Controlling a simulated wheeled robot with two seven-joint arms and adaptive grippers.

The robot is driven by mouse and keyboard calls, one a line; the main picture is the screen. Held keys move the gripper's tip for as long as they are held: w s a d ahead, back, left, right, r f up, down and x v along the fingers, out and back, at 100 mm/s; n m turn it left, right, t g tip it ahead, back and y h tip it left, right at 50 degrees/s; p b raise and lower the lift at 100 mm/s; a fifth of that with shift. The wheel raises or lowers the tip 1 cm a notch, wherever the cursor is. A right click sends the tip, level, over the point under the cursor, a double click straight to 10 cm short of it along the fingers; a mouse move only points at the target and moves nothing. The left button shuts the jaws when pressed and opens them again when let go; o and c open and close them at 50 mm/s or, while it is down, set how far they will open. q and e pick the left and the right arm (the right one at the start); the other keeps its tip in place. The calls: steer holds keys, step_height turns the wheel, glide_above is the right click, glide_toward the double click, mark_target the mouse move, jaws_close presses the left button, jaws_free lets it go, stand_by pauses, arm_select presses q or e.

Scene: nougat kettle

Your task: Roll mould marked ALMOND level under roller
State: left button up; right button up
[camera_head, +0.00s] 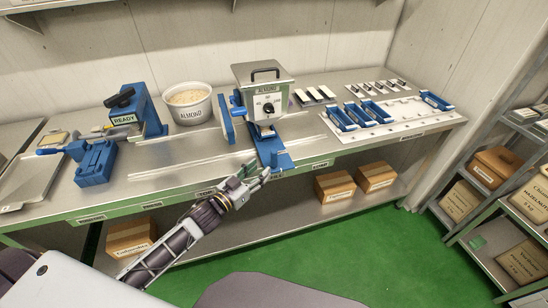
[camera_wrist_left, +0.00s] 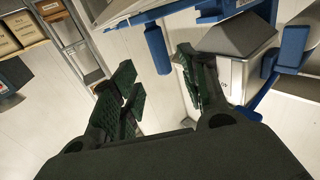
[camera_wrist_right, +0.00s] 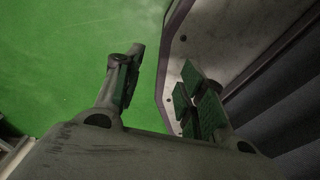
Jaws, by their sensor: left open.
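A machine with a grey box head (camera_head: 265,92), a dial and a carry handle stands mid-bench on a blue base (camera_head: 272,152). The small label on its head is too small to read surely. A roller cannot be made out. Several blue moulds (camera_head: 342,120) lie on a white board to its right; their markings are unreadable, so I cannot tell which is ALMOND. My left gripper (camera_head: 256,174) is open and empty at the bench's front edge, by the blue base's front end; its fingers (camera_wrist_left: 158,85) are apart. My right gripper (camera_wrist_right: 158,85) is open and empty over the green floor, outside the head view.
Cardboard boxes (camera_head: 335,187) sit on the lower shelf. A rack (camera_head: 500,190) stands at the right.

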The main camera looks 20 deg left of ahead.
mark_target(272, 160)
arm_select(q)
steer(key=shift+p+x, duration=0.4)
steer(key=shift+x, duration=4)
